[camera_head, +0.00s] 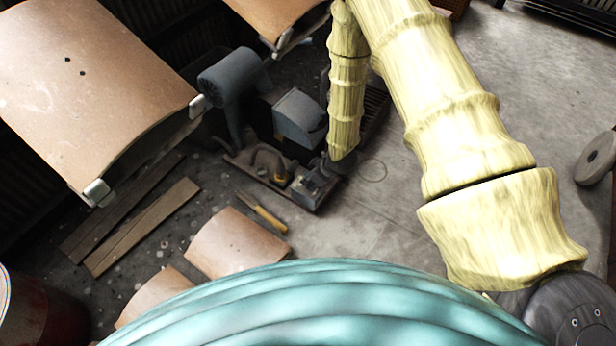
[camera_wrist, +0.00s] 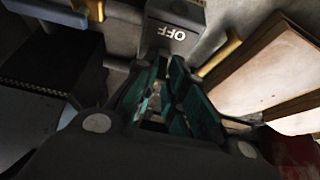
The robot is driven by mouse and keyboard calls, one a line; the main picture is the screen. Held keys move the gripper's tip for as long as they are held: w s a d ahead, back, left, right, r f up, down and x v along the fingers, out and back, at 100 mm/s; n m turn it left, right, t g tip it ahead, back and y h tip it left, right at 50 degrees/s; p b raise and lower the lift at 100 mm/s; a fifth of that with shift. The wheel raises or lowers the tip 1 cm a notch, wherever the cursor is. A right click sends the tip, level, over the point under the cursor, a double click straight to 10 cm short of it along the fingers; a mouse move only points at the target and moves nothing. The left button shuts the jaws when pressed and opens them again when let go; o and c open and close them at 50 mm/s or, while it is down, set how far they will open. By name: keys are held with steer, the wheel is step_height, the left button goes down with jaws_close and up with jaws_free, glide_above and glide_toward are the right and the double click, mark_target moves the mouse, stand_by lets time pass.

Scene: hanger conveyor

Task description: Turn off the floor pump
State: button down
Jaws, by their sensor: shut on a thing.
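The floor pump (camera_head: 297,118) stands on the floor in the upper middle of the head view, a grey machine on a dark base with a hose and small fittings. My arm reaches down to its front right corner, and its end hides part of the pump. In the wrist view, a grey block marked OFF (camera_wrist: 172,36), lettering upside down, lies just beyond my fingertips. My gripper (camera_wrist: 168,78) has teal fingers, close together around a small pale part below the block. That part looks like the pump's switch, but most of it is hidden.
A yellow-handled tool (camera_head: 262,212) lies on the floor near the pump. Wooden planks (camera_head: 140,228) lie at left. The floor right of the pump is mostly clear.

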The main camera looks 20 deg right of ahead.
steer(key=shift+s+d+f+t+y+p, duration=0.2)
steer(key=shift+s+d+t+y+p, duration=0.2)
steer(key=shift+t+y, duration=0.4)
steer(key=shift+s+d+f+t+y+p, duration=0.2)
steer(key=shift+s+d+t+y+p, duration=0.15)
steer(key=shift+t+y, duration=0.45)
steer(key=shift+s+a+t, duration=0.1)
steer(key=shift+a+t, duration=0.05)
steer(key=shift+t, duration=0.15)
steer(key=c, duration=1.5)
jaws_free()
steer(key=v, duration=1.2)
steer(key=shift+a, duration=0.1)
